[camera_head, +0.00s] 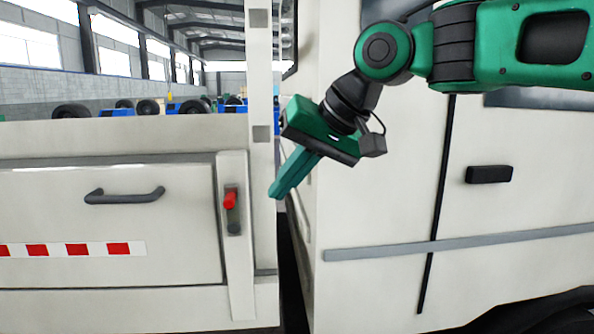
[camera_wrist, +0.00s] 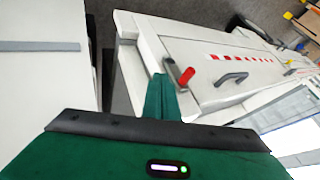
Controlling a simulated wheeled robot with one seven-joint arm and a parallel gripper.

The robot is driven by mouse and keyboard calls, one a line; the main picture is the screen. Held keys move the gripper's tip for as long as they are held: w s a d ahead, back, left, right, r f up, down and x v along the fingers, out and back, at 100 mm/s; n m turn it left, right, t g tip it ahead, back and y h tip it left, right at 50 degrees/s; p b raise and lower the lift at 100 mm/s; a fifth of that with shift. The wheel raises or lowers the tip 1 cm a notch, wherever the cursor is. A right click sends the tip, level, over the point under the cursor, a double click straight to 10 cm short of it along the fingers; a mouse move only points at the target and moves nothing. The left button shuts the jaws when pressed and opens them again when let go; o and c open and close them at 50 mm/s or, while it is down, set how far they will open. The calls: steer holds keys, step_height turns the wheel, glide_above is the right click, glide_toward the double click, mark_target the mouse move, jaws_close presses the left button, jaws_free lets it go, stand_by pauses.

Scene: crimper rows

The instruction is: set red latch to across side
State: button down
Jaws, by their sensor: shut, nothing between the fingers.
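The red latch (camera_head: 230,199) is on a narrow pale upright at the right end of the truck's side panel. Its short red grip sits at the upper end of a dark grey upright plate. In the wrist view the red latch (camera_wrist: 186,76) sticks out just right of my fingertips, with its grey base beside it. My gripper (camera_head: 274,193) is shut and empty, with its green fingers pointing down and left. In the head view it is right of the latch, at about the same height and apart from it. My fingers (camera_wrist: 160,80) also show in the wrist view.
A dark handle (camera_head: 125,194) and a red-and-white strip (camera_head: 77,249) are on the side panel. The white cab (camera_head: 375,200) with a black handle (camera_head: 489,174) stands at right, across a narrow dark gap (camera_head: 287,270). Tyres (camera_head: 147,107) show behind the panel.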

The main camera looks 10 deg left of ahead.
steer(key=shift+a+f, duration=0.3)
steer(key=shift+a, duration=0.65)
steer(key=shift+a+f, duration=0.35)
steer(key=shift+a, duration=0.55)
steer(key=shift+a+f, duration=0.3)
steer(key=shift+a, duration=0.65)
steer(key=shift+r, duration=0.1)
